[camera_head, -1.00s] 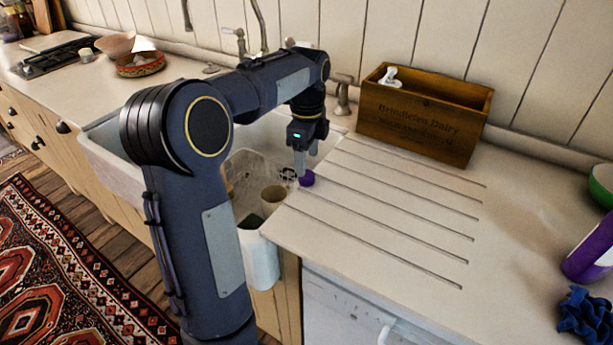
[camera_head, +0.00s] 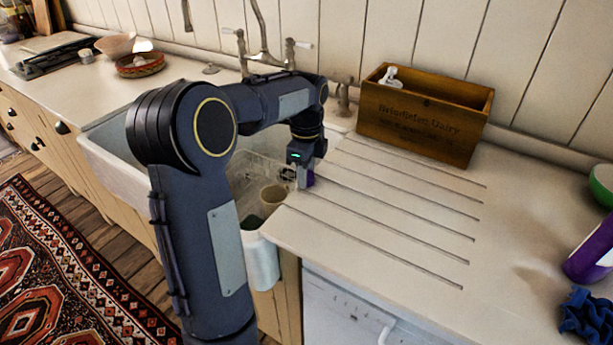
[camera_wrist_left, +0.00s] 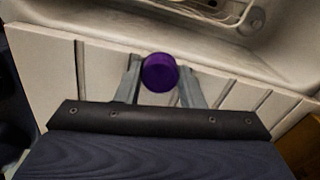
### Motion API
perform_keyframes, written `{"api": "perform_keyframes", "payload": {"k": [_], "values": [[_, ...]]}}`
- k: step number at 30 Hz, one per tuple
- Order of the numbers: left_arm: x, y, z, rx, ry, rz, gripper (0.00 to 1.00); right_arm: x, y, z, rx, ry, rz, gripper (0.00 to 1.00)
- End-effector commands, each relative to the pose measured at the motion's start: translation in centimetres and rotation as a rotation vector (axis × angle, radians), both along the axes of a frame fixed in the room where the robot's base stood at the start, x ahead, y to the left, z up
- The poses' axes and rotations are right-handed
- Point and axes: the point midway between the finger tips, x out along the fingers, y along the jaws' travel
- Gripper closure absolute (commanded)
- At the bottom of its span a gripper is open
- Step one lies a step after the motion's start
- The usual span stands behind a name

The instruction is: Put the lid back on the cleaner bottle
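The purple lid (camera_head: 311,179) sits on the ridged drainboard by the sink edge, partly hidden by my left gripper (camera_head: 302,181). In the left wrist view, the round lid (camera_wrist_left: 160,72) lies between the two fingertips of my left gripper (camera_wrist_left: 159,80). The fingers stand on either side of it and look open, with little gap. The purple cleaner bottle (camera_head: 590,254) with a pale label is at the right edge of the head view, partly cut off; its top is out of view. My right gripper is not in view.
A wooden crate (camera_head: 420,125) with a white nozzle inside stands against the wall. A blue cloth (camera_head: 588,318) lies near the bottle and a green bowl (camera_head: 602,185) is behind it. The sink (camera_head: 110,165) is left of the drainboard. The counter between crate and bottle is clear.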

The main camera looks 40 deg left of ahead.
Motion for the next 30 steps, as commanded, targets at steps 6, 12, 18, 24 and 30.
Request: {"api": "perform_keyframes", "payload": {"k": [6, 12, 18, 24, 30], "values": [[0.0, 0.0, 0.0, 0.0, 0.0, 0.0, 0.87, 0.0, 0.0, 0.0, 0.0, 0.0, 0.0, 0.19], [0.0, 0.0, 0.4, 0.0, 0.0, 0.0, 0.87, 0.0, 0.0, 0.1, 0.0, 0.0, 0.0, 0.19], [0.1, 0.0, 2.7, 0.001, -0.004, 0.0, 0.87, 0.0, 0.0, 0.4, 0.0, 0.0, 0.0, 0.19], [-1.1, -2.6, 6.6, 0.001, -0.006, -0.006, 0.87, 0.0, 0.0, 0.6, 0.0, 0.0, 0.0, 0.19], [-3.2, -6.8, 10.2, 0.0, -0.004, -0.008, 0.87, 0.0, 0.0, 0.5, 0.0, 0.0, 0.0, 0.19]]}}
